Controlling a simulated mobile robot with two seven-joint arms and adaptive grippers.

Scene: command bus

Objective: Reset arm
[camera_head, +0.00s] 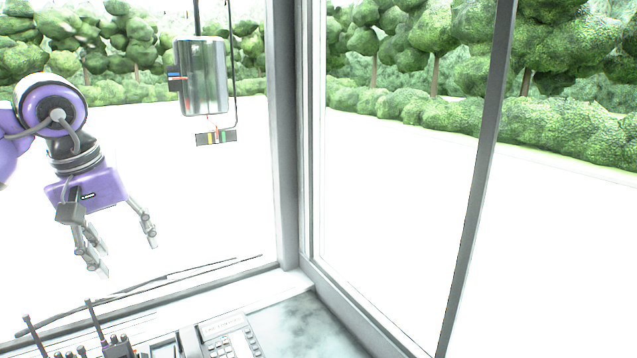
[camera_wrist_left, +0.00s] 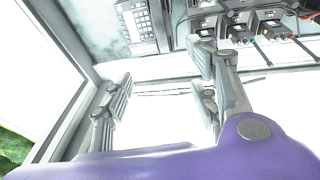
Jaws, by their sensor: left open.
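My left gripper (camera_head: 121,243) hangs at the left of the head view, at the end of my purple and black arm. Its fingers point down and stand apart, with nothing between them. The left wrist view shows the same open fingers (camera_wrist_left: 163,95) with a bright, empty surface between them. The gripper is above the level of the desk equipment and touches nothing that I can see. My right gripper is in neither view.
A silver cylinder (camera_head: 203,77) hangs from above, with a small box with coloured parts (camera_head: 216,137) below it. A keypad phone (camera_head: 230,338) and radios with antennas (camera_head: 118,345) line the bottom. A grey window post (camera_head: 286,130) stands right of the cylinder.

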